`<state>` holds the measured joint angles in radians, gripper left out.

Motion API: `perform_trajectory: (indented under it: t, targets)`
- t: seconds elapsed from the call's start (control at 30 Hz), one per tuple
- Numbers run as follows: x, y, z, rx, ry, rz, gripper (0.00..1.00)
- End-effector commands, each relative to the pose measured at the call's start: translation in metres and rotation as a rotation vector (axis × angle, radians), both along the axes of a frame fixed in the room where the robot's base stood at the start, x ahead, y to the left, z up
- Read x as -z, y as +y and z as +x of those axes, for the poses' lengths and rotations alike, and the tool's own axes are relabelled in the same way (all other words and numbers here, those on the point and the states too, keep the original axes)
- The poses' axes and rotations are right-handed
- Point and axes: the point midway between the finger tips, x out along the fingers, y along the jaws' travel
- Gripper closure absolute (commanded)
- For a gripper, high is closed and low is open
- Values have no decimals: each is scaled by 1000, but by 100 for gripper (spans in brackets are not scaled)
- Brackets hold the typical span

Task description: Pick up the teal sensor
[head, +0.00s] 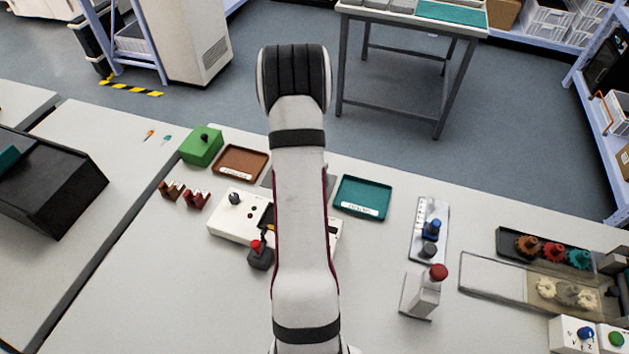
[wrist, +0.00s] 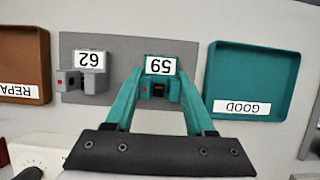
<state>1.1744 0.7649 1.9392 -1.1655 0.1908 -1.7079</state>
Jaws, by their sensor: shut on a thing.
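The teal sensor (wrist: 158,91) shows in the wrist view, with a dark face and a small red dot. I cannot tell whether the sensor is clear of the plate. In the head view my arm hides the sensor and the gripper.
A grey sensor (wrist: 84,82) with its own card sits left on the plate. A brown tray (wrist: 28,58) lies left and a teal tray marked GOOD (wrist: 252,75) right. A white control box (head: 228,221) with a joystick (head: 260,254) stands nearer.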

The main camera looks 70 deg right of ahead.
Motion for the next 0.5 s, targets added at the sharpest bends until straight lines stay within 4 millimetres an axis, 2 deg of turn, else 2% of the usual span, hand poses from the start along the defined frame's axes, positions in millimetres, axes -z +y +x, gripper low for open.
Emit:
perform_trajectory:
  t: [0.27, 0.43, 0.5]
  targets:
    - [-15, -1, 0, 3, -1, -3, 100]
    - [-44, -1, 0, 4, -4, -4, 100]
    - [-53, 3, -19, 7, -2, -2, 100]
